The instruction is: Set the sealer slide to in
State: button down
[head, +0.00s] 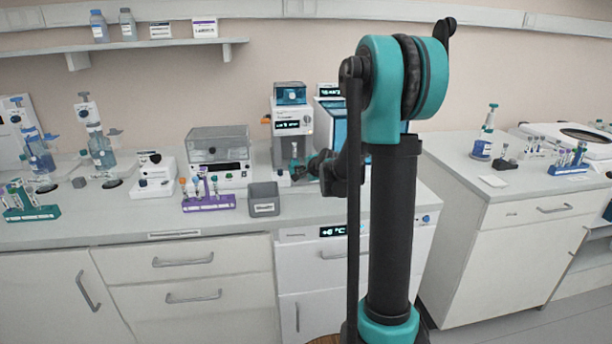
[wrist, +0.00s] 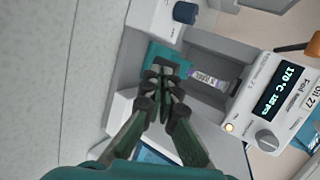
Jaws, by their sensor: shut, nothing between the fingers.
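The sealer (head: 291,125) is a white upright unit with a lit display, standing at the back of the bench in the head view. In the wrist view its front panel (wrist: 275,98) reads 170 °C, with a knob and a small lit button. A teal part that looks like the slide (wrist: 157,52) lies in a grey channel beside a labelled strip (wrist: 207,79). My gripper (wrist: 165,85) is shut and empty, with its fingertips at the teal part's edge; I cannot tell whether they touch. In the head view my gripper (head: 300,170) is at the sealer's front, partly hidden.
A grey bin (head: 264,200) and a purple tube rack (head: 208,201) stand left of my gripper. A clear-lidded device (head: 218,155) stands behind them. A dark blue knob (wrist: 185,12) is close to the channel.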

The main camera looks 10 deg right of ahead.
aim_at(298, 162)
jog(key=shift+w, duration=0.3)
jog(key=w, duration=0.8)
jog(key=shift+w, duration=0.15)
